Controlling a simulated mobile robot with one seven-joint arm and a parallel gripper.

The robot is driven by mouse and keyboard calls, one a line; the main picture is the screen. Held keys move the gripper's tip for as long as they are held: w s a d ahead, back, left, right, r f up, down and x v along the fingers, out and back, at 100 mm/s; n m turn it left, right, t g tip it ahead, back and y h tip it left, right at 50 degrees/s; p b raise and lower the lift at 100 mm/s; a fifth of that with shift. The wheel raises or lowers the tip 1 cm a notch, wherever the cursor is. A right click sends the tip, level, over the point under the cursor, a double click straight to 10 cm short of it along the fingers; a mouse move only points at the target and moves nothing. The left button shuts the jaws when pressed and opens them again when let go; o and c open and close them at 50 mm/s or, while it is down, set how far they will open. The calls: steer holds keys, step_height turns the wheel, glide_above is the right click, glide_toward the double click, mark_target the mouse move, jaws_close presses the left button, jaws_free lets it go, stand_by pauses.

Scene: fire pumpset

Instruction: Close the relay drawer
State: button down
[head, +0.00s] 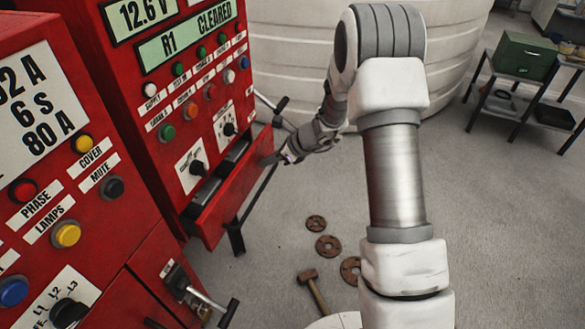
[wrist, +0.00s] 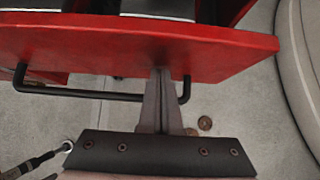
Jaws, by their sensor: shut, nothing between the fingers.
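The red relay drawer (head: 232,192) sticks out of the red cabinet, open, with dark blocks visible inside. Its front panel (wrist: 130,45) spans the top of the wrist view. A black bar handle (wrist: 90,94) runs along the front; it also shows in the head view (head: 258,193). My gripper (head: 286,158) is at the drawer's front, near its far end. In the wrist view the fingers (wrist: 161,75) are together and empty, with their tips at the front panel beside the right end of the handle. I cannot tell whether they touch it.
A control cabinet (head: 200,80) with buttons stands at the left. A hammer (head: 313,290) and rusty flanges (head: 328,246) lie on the floor. A white tank (head: 300,60) stands behind. A bench with a green box (head: 524,56) is at right.

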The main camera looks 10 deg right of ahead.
steer(key=w+a, duration=0.2)
steer(key=a, duration=0.1)
steer(key=w+a, duration=0.1)
steer(key=shift+a, duration=0.5)
steer(key=shift+a+r, duration=0.15)
